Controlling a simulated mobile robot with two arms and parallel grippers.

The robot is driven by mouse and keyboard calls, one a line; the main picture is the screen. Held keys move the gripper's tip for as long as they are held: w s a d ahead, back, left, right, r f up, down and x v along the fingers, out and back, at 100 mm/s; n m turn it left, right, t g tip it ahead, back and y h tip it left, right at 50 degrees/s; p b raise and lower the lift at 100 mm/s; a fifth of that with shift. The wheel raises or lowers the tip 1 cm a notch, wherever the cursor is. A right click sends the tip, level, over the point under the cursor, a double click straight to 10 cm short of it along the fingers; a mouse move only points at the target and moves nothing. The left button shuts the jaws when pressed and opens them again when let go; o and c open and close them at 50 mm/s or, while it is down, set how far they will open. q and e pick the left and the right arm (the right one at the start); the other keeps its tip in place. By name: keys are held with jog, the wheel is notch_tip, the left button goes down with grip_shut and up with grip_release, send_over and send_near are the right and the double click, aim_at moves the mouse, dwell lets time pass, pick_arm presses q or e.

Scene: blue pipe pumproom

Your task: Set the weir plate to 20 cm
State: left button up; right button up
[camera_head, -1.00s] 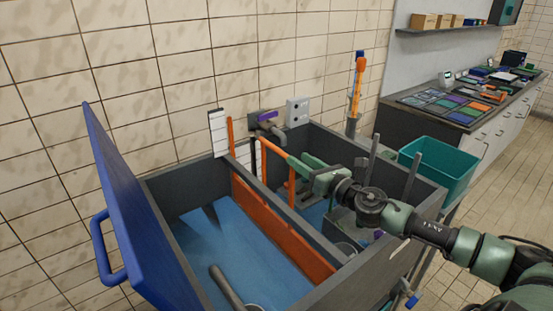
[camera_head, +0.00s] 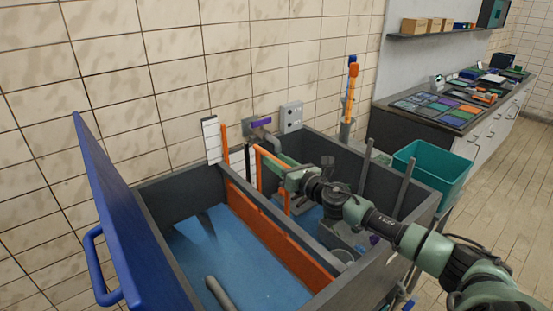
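The orange weir plate (camera_head: 275,238) stands upright across the tank, between the large blue-floored compartment and the smaller right one. Orange uprights and a sloping orange top bar (camera_head: 272,157) rise behind it; I take these for its handle frame. A white scale board (camera_head: 211,140) with dark marks stands at the plate's far end; its numbers are too small to read. My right gripper (camera_head: 288,176) is at the near end of the top bar, overlapping it in the picture. Its fingers are too small and covered to show whether they grip it. My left gripper is not in view.
The grey tank (camera_head: 180,182) has a raised blue lid (camera_head: 125,215) at left. A purple-handled valve (camera_head: 261,122) and grey box (camera_head: 291,116) are on the wall behind. A teal bin (camera_head: 432,168) stands right of the tank, before a long counter (camera_head: 410,125).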

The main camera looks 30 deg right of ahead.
jog(key=shift+w, duration=0.2)
grip_shut()
dwell(1.4)
